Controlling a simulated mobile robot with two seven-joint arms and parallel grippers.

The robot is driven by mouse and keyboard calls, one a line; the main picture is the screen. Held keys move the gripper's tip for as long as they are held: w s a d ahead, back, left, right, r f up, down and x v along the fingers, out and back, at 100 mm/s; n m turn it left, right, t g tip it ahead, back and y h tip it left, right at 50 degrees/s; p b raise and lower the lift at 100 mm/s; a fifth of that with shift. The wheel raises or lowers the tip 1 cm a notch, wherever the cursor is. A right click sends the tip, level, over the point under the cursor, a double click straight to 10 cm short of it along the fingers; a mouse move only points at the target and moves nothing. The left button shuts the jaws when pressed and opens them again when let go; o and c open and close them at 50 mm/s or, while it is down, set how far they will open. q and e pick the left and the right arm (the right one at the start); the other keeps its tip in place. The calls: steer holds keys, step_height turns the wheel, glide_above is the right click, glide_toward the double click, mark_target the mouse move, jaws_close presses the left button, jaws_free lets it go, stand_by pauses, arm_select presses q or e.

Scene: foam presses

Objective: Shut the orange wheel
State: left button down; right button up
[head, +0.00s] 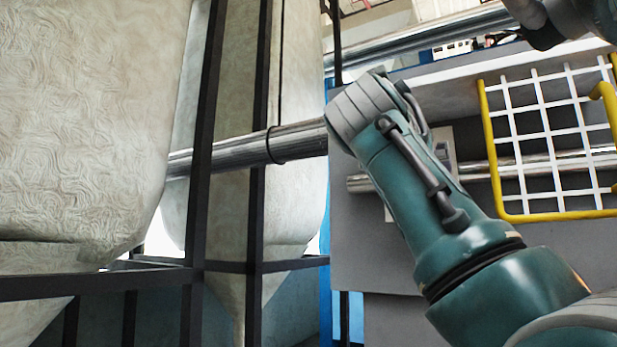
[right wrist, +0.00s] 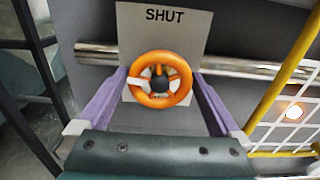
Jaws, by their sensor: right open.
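The orange wheel (right wrist: 160,79) shows in the right wrist view, with white spokes and a dark hub. It sits in front of a pale plate (right wrist: 190,30) marked SHUT. My right gripper (right wrist: 158,128) is open, its two purple fingers spread to the left and right of the wheel's lower part; I cannot tell whether they touch it. In the head view my right arm covers the wheel, and part of the plate (head: 446,150) shows beside the arm. My left gripper is not in view.
A metal pipe (head: 360,184) runs across the grey panel behind the wheel. A white grid with a yellow frame (head: 487,150) stands to the right. Large pale bags (head: 80,120) in a black frame (head: 205,150) fill the left.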

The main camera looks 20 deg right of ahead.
steer(key=shift+c, duration=0.6)
steer(key=c, duration=1)
steer(key=shift+o, duration=0.2)
